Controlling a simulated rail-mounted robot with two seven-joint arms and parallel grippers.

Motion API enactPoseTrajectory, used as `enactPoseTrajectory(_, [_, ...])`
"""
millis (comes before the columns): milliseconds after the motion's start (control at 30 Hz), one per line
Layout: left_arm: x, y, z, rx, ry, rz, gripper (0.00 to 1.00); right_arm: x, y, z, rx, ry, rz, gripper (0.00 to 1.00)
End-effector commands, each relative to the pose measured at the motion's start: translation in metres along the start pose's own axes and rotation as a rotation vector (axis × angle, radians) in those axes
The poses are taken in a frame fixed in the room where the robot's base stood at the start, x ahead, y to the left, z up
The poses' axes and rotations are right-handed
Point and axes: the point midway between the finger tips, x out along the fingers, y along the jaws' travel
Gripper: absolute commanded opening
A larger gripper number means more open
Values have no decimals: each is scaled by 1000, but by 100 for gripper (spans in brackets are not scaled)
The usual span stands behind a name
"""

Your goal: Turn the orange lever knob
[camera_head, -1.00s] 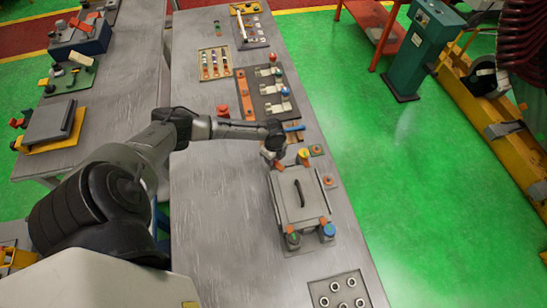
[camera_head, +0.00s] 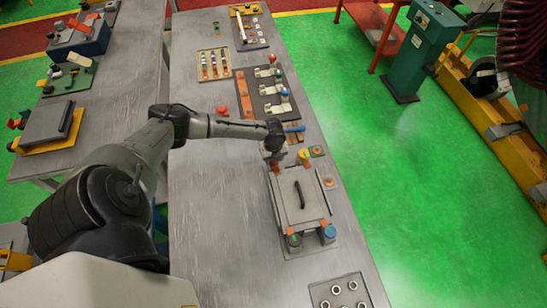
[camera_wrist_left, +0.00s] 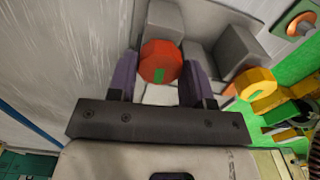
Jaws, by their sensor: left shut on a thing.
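The orange-red lever knob (camera_wrist_left: 160,62) sits between the two purple-padded fingers of my left gripper (camera_wrist_left: 158,80) in the left wrist view. It has an octagonal face with a small green mark. The fingers are shut on its sides. In the head view my left gripper (camera_head: 274,160) points down at the far left corner of the grey box (camera_head: 299,200), and it mostly hides the knob there. My right gripper is not in view.
A yellow-and-orange knob (camera_head: 304,155) stands close to the right of my gripper; its yellow part (camera_wrist_left: 257,88) also shows in the wrist view. Green (camera_head: 293,240) and blue (camera_head: 328,232) knobs stand at the box's near corners. A red button (camera_head: 222,109) stands beyond my forearm.

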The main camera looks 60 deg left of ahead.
Motion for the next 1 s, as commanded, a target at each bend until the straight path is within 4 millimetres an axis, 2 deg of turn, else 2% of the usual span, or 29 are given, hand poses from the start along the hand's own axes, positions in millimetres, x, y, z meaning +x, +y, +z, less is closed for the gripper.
enactPoseTrajectory(333, [-2, -2, -1, 3, 4, -3, 22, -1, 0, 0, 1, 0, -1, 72])
enactPoseTrajectory(367, [-2, -2, -1, 3, 4, -3, 47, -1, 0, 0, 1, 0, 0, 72])
enactPoseTrajectory(600, [-1, -1, -1, 2, 2, -1, 70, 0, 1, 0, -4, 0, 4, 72])
enactPoseTrajectory(867, [-1, 0, 0, 1, 1, -1, 71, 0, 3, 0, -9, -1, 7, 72])
enactPoseTrajectory(1000, [-11, -1, 0, 2, 0, -3, 71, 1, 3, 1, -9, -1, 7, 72])
